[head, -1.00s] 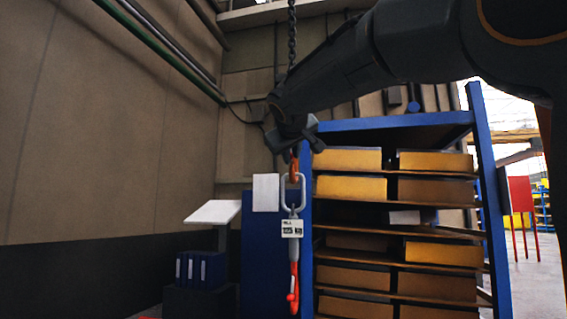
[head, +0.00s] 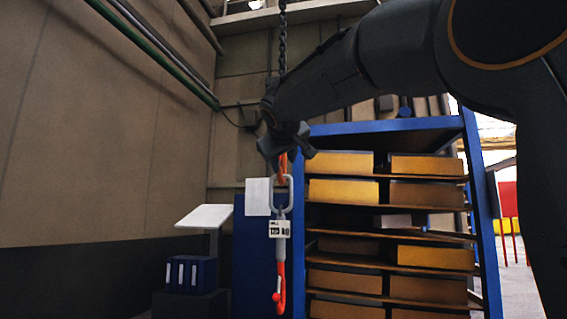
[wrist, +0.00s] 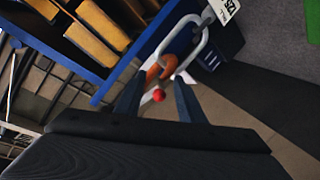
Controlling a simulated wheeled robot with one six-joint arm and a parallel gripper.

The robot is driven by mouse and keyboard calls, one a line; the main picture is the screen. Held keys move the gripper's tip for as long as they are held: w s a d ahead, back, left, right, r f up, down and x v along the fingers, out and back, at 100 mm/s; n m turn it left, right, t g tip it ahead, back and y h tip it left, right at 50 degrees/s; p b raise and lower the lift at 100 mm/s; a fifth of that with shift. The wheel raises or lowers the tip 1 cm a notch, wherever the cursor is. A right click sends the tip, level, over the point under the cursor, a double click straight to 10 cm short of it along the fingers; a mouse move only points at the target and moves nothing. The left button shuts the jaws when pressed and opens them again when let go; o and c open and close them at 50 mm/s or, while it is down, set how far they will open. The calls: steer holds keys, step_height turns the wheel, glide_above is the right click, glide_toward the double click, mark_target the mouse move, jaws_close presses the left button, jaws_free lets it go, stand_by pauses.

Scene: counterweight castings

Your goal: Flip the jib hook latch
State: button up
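The orange jib hook (head: 283,168) hangs below a dark chain (head: 282,45), partly hidden behind my gripper (head: 285,143) in the head view. A grey oblong link (head: 281,194) hangs in it. In the wrist view the orange hook (wrist: 158,66) passes through the grey link (wrist: 189,28). A small red knob (wrist: 159,95) shows at the hook, between my gripper's fingers (wrist: 157,98) in the picture. The fingers are apart, with gaps on both sides of the knob; I see no contact. How deep the knob lies between them is unclear.
Below the link hang a white weight tag (head: 279,229) and a lower red hook (head: 279,284). A blue-framed shelf (head: 384,128) with yellow boxes stands behind to the right. A sloped white panel (head: 207,216) and blue binders (head: 191,274) are at left.

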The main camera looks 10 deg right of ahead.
steer(key=v, duration=0.7)
steer(key=shift+s, duration=0.35)
steer(key=shift+a, duration=0.1)
steer(key=s+a+f+g+y, duration=0.1)
steer(key=s+a+f+g, duration=0.15)
steer(key=f, duration=0.75)
steer(key=s+a+f+g, duration=0.1)
steer(key=s+f+g, duration=0.15)
steer(key=f, duration=0.75)
steer(key=s+a+f+g+y, duration=0.1)
steer(key=s+f+g, duration=0.15)
steer(key=f, duration=0.85)
steer(key=s+a+f+g+y, duration=0.2)
steer(key=s+f+g, duration=0.6)
steer(key=s+f, duration=1.95)
steer(key=d+r+m+p, duration=0.4)
steer(key=d+r+p, duration=0.6)
steer(key=p, duration=1)
step_height(320, 180, up, 3)
steer(key=shift+s+f+h+p, duration=0.15)
steer(key=shift+h+p, duration=0.15)
steer(key=shift+h, duration=0.1)
